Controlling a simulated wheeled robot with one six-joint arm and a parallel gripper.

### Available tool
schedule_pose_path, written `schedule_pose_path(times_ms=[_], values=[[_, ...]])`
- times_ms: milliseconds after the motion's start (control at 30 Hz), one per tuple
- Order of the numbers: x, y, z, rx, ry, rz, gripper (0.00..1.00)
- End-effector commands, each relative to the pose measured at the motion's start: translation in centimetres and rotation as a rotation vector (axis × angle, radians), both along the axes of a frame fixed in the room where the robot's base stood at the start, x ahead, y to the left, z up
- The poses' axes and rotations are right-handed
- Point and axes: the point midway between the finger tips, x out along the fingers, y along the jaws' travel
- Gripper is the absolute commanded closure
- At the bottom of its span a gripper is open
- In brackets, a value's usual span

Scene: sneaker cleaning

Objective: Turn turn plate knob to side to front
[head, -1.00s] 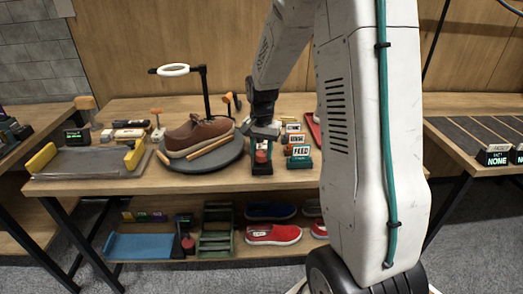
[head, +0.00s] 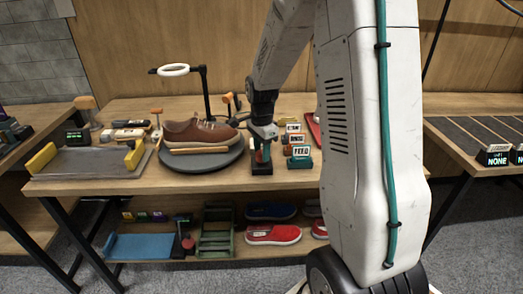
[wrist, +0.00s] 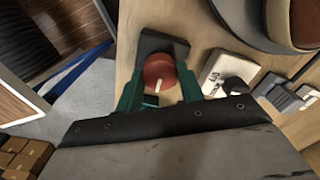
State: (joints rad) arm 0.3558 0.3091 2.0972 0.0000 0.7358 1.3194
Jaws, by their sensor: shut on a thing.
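The red turn plate knob (wrist: 158,70) sits on a dark base (wrist: 165,42) on the table. A white pointer line on the knob faces down and slightly left in the wrist view. My gripper (wrist: 161,82) has a teal finger on either side of the knob and is shut on it. In the head view my gripper (head: 262,152) reaches down to the knob, which it mostly hides. The grey round turn plate (head: 228,157) is left of my gripper. A brown sneaker (head: 197,131) with a tan sole lies side-on on it, tan bars beside it.
Several small labelled blocks (head: 299,150) stand just right of my gripper. A grey tray (head: 85,163) with yellow ends is at the left. More shoes (head: 272,234) sit on the lower shelf.

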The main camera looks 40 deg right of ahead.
Motion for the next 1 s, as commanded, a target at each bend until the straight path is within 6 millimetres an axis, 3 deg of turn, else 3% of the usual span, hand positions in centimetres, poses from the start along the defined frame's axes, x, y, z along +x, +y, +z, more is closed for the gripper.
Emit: schedule_pose_path(times_ms=[500, 533, 600, 867, 1000], values=[[0.1, 0.0, 0.1, -0.001, -0.004, -0.019, 0.85], [0.1, 0.0, 0.1, -0.001, -0.004, -0.019, 0.57], [0.1, 0.0, 0.1, -0.001, -0.004, -0.018, 0.41], [0.1, 0.0, 0.1, 0.000, -0.002, -0.019, 0.41], [0.1, -0.1, 1.2, -0.002, -0.005, -0.019, 0.41]])
